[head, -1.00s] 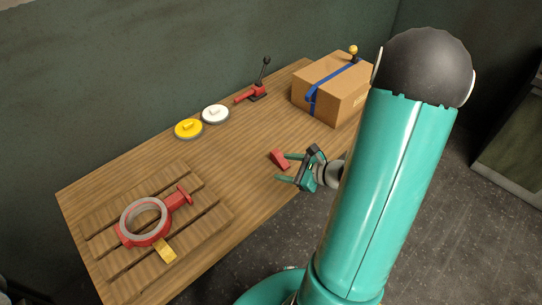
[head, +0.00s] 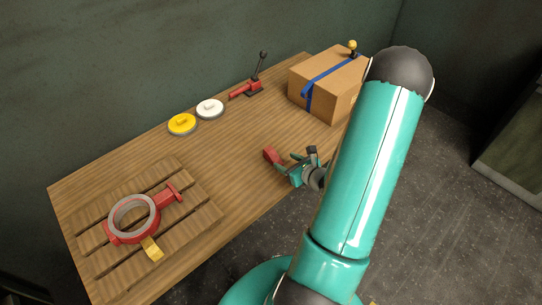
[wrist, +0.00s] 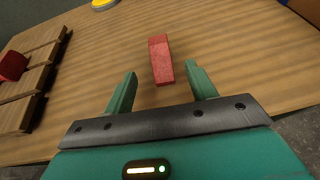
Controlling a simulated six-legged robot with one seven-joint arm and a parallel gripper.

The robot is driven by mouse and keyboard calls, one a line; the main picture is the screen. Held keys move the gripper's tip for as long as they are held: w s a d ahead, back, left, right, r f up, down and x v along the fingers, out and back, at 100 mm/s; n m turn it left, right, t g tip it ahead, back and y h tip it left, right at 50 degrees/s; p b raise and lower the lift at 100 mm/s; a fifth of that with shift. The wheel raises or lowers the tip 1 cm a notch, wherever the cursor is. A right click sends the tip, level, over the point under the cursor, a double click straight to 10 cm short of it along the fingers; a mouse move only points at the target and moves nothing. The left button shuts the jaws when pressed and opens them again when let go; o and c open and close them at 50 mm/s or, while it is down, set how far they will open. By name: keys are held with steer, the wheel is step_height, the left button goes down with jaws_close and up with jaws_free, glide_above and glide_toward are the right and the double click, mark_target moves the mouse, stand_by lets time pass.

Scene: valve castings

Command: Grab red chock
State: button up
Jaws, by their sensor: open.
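The red chock (head: 270,156) is a small red wedge-like block lying on the wooden table near its front edge. In the wrist view the red chock (wrist: 160,60) lies ahead of the fingertips, roughly between their lines and a little nearer the right finger. My gripper (head: 286,168) is beside the chock, low over the table. In the wrist view my gripper (wrist: 161,80) shows two green fingers apart with nothing held between them.
A slatted wooden pallet (head: 195,222) holds a red valve body (head: 134,220) and a yellow block (head: 152,249). A yellow disc (head: 182,124), a white disc (head: 210,108), a red clamp with a lever (head: 247,90) and a strapped cardboard box (head: 328,85) stand behind. The table middle is clear.

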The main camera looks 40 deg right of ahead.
mark_target(273, 155)
steer(key=x, duration=0.8)
steer(key=shift+w+f, duration=0.2)
steer(key=shift+w, duration=0.1)
steer(key=c, duration=1.1)
